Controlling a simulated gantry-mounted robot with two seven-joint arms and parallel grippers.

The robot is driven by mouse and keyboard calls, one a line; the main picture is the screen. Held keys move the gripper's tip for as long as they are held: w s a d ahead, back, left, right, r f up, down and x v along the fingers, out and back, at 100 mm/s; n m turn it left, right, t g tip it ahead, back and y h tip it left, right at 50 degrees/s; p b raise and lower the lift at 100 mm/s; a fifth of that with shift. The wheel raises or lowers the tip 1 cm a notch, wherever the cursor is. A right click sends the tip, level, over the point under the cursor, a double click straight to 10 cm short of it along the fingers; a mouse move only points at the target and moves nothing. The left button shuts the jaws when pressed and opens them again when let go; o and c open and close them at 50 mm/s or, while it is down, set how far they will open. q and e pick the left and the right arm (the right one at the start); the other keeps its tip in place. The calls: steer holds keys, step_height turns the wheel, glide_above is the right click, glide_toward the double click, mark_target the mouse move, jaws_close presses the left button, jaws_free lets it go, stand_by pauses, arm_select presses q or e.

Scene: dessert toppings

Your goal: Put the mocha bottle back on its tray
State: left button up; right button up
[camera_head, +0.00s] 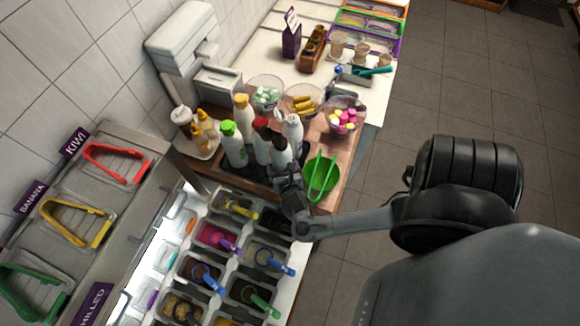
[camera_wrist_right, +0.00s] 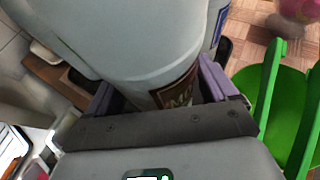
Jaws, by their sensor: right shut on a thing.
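In the right wrist view, the white bottle (camera_wrist_right: 150,55) with a brown label sits between the two fingers (camera_wrist_right: 165,100). Whether its base touches the tray is hidden by the gripper. My left gripper is not in view.
Close by stand bottles with green (camera_head: 233,148), red (camera_head: 262,140), cream (camera_head: 243,115) and whitish (camera_head: 293,132) caps. Topping bins (camera_head: 222,240) lie in front; clear bowls (camera_head: 304,101) stand behind.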

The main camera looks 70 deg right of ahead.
steer(key=shift+w+f+b, duration=0.15)
steer(key=shift+f+b, duration=0.2)
steer(key=shift+f, duration=1.55)
steer(key=o, duration=0.8)
steer(key=shift+f, duration=0.2)
